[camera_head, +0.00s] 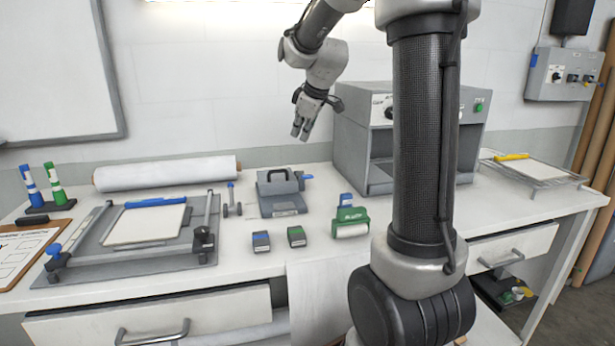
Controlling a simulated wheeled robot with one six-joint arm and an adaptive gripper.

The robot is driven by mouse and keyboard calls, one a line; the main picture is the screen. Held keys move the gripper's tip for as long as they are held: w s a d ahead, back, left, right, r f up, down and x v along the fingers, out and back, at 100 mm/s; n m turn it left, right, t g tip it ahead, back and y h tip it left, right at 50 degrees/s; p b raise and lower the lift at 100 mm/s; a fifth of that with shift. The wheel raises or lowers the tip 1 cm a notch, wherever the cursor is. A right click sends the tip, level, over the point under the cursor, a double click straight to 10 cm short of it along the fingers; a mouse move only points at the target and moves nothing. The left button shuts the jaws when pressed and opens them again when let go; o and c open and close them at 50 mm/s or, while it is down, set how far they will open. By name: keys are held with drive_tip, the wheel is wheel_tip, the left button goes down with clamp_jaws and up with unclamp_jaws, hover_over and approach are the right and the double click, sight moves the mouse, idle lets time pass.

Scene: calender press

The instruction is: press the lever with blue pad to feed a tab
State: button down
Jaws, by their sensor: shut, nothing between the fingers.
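My gripper (301,130) is shut and empty, pointing down in the air in front of the back wall, well above the table. Below it on the table stands a grey device (280,200) with a dark handle on top and a blue piece (306,177) sticking out at its right. To its right is a small green device (350,215) with a white roll or strip at its front and a blue pad (346,199) on top. I cannot tell for certain which blue part is the lever's pad. My gripper touches neither device.
A large grey machine (357,135) stands right of my gripper. A frame with a white sheet (146,226) and a white roll (166,173) are at left. A wire rack (540,179) is at right.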

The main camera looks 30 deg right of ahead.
sight(304, 176)
drive_tip(key=shift+s+a+f, duration=0.1)
drive_tip(key=shift+s+f, duration=0.25)
drive_tip(key=shift+f, duration=1)
drive_tip(key=shift+s+a+f, duration=0.1)
drive_tip(key=shift+s+f, duration=0.2)
drive_tip(key=shift+f, duration=1)
drive_tip(key=shift+s+a+f, duration=0.1)
drive_tip(key=shift+s+f, duration=0.25)
drive_tip(key=shift+f, duration=1)
drive_tip(key=shift+f, duration=0.1)
drive_tip(key=shift+s+f, duration=0.1)
drive_tip(key=shift+f, duration=0.2)
drive_tip(key=shift+s+a+f, duration=0.1)
drive_tip(key=shift+s+f, duration=0.1)
drive_tip(key=shift+f, duration=0.45)
drive_tip(key=shift+s+f, duration=0.15)
drive_tip(key=shift+f, duration=0.5)
drive_tip(key=shift+w+r, duration=0.25)
drive_tip(key=shift+r, duration=0.65)
drive_tip(key=shift+w+r, duration=0.2)
drive_tip(key=shift+r, duration=0.65)
drive_tip(key=shift+w+d+r, duration=0.1)
drive_tip(key=shift+w+r, duration=0.1)
drive_tip(key=shift+r, duration=0.6)
drive_tip(key=shift+w+d+r, duration=0.1)
drive_tip(key=shift+w+r, duration=0.1)
drive_tip(key=shift+r, duration=0.65)
drive_tip(key=shift+w+d+r, duration=0.1)
drive_tip(key=shift+w+r, duration=0.1)
drive_tip(key=shift+r, duration=0.6)
